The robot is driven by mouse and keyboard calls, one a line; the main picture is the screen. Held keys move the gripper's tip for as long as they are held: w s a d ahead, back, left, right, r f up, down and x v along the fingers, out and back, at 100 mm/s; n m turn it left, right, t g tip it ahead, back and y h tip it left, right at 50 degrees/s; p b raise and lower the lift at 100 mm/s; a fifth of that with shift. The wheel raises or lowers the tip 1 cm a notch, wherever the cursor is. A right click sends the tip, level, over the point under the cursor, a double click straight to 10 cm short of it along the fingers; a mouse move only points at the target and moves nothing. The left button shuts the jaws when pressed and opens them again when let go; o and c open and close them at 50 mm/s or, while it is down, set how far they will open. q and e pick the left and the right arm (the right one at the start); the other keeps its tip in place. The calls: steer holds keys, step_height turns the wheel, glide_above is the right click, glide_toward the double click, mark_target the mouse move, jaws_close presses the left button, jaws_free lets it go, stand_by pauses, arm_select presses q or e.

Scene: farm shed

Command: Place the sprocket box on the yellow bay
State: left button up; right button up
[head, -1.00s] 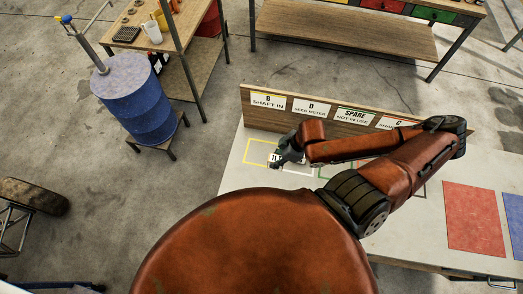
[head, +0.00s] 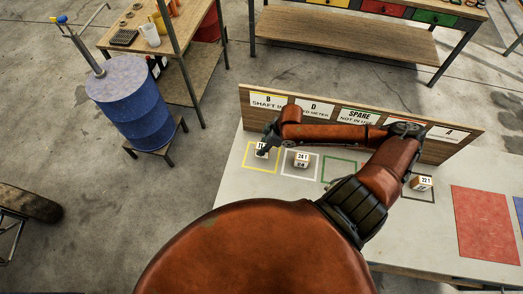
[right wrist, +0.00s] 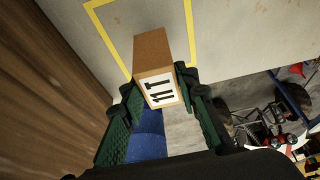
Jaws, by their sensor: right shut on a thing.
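A small cardboard box (right wrist: 155,65) with a white label reading 11T is between the green fingers of my right gripper (right wrist: 150,100) in the right wrist view. The gripper is shut on it. In the head view the box's label (head: 262,149) shows just below my right gripper (head: 266,144), within the outline of the yellow bay (head: 247,158). The yellow outline (right wrist: 120,50) also lies beyond the box in the right wrist view. I cannot tell whether the box touches the bench top. My left gripper is not in view.
A box marked 24T (head: 302,160) stands in the white bay right beside the yellow one. The green bay (head: 339,170) looks empty where visible. A box marked 22T (head: 421,183) stands farther right. A wooden board with signs (head: 357,117) rises behind the bays.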

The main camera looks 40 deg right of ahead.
steer(key=shift+w+f, duration=0.35)
steer(key=shift+f, duration=1.65)
steer(key=shift+f, duration=0.1)
steer(key=o, duration=1.2)
steer(key=shift+o, duration=0.2)
steer(key=p+v, duration=0.1)
steer(key=v, duration=1.1)
